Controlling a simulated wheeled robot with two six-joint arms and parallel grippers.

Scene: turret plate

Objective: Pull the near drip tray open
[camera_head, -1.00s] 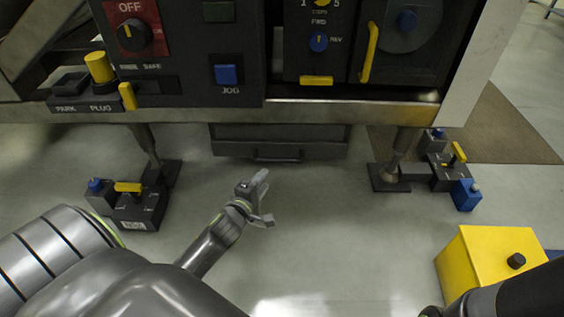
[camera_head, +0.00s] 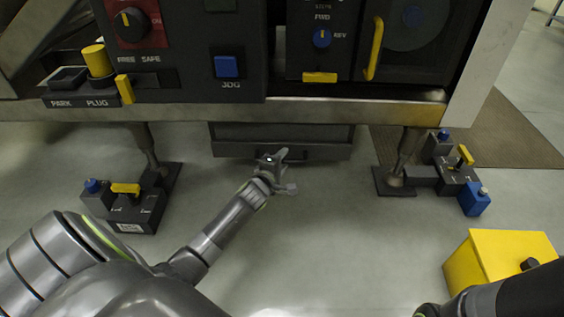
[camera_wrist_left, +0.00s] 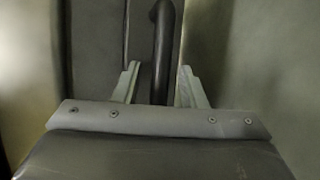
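The near drip tray (camera_head: 230,139) is a dark drawer front under the machine's lower edge, and it looks shut. Its black handle (camera_head: 256,153) runs along the front and is partly hidden by my left gripper (camera_head: 287,170). In the left wrist view the handle (camera_wrist_left: 161,35) is a dark bar that passes between the two fingers of my left gripper (camera_wrist_left: 158,85). The fingers are apart, with a gap on each side of the bar. My right arm (camera_head: 515,295) enters at the lower right; its gripper is out of view.
Machine legs stand on both sides of the tray, with a dark switch box (camera_head: 137,212) at left and another (camera_head: 455,172) at right. A yellow box (camera_head: 490,262) stands on the floor at right. The floor (camera_head: 340,225) before the tray is clear.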

